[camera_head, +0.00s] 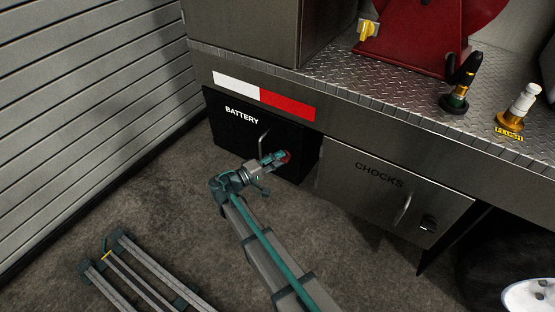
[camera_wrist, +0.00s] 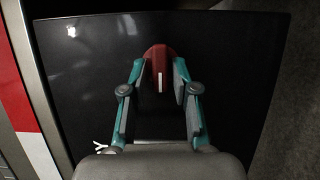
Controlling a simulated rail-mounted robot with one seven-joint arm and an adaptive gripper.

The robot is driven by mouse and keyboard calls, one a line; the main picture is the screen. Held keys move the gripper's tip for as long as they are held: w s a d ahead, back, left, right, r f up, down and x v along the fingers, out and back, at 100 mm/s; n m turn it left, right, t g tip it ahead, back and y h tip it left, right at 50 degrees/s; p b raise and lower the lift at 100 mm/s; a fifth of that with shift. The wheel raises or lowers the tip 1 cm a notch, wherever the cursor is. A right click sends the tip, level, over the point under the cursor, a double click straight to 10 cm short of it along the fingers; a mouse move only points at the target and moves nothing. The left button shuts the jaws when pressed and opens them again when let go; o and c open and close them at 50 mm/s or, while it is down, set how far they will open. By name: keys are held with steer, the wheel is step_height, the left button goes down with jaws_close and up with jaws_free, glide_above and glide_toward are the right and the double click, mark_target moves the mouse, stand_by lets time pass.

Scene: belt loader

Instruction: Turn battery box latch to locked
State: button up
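The black battery box (camera_head: 228,133), lettered BATTERY, sits under the deck and shows as a dark panel in the wrist view (camera_wrist: 240,60). Its red latch (camera_head: 286,156) is a rounded knob with a white mark, seen in the wrist view (camera_wrist: 157,57). The mark runs up and down in that picture. My gripper (camera_head: 277,157) is at the latch, with one teal finger on each side of it in the wrist view (camera_wrist: 159,80). The fingertips are very close to the knob's sides. I cannot tell whether they press on it.
A handle (camera_head: 263,140) stands on the battery box front, left of the latch. The chocks box (camera_head: 350,192), with its own handle and black latch, is to the right. The tread-plate deck (camera_head: 400,87) overhangs both. A folded metal frame (camera_head: 140,270) lies on the floor at lower left.

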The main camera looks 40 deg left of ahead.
stand_by(0.4)
steer(key=v, duration=1.2)
